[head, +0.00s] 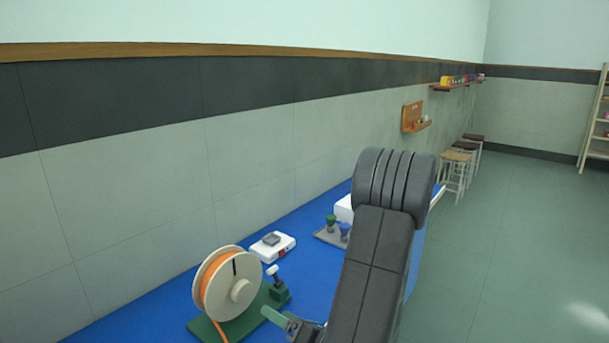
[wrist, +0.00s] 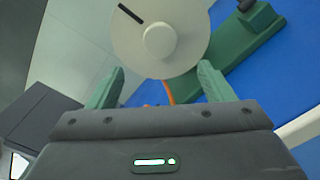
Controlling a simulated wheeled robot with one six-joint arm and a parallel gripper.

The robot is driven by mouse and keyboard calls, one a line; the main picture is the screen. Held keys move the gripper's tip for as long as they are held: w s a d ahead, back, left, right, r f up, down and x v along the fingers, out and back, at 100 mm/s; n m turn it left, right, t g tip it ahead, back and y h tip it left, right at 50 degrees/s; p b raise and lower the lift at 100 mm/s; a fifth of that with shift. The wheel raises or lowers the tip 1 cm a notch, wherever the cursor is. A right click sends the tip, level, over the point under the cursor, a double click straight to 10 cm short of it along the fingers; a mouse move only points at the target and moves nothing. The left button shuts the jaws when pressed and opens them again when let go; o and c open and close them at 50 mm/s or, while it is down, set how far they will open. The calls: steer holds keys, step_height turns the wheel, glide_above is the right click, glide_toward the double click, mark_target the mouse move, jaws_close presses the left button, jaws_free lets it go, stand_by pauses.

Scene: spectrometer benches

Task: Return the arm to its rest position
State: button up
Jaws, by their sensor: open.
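My gripper (wrist: 159,82) shows its two green fingers spread wide apart in the wrist view, with nothing held between them. In the head view my gripper (head: 283,321) is low in the picture, partly hidden by my dark arm. My arm is bent, its elbow raised over the blue bench (head: 317,228). A cream spool (head: 241,291) with orange filament stands on a green base just left of the gripper in the head view. The spool's round face (wrist: 160,35) lies beyond the fingertips in the wrist view; the exact gap cannot be told.
A white scale (head: 272,246) and a grey tray (head: 328,238) with small green and blue items lie farther back. A wall runs along the bench's left side. Stools (head: 454,170) stand beyond; the floor (head: 500,250) at right is open.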

mark_target(246, 293)
steer(key=p+x, duration=0.1)
steer(key=x, duration=1.1)
steer(key=shift+w+a+f+p, duration=0.1)
steer(key=shift+w+a+p, duration=0.2)
steer(key=shift+p, duration=0.1)
steer(key=n+b, duration=0.1)
steer(key=n, duration=0.2)
steer(key=shift+s+d+b, duration=0.1)
steer(key=shift+s+b, duration=0.05)
steer(key=shift+b, duration=0.25)
steer(key=n+b, duration=0.2)
steer(key=n, duration=0.3)
steer(key=shift+b+v, duration=0.35)
steer(key=shift+v, duration=2.6)
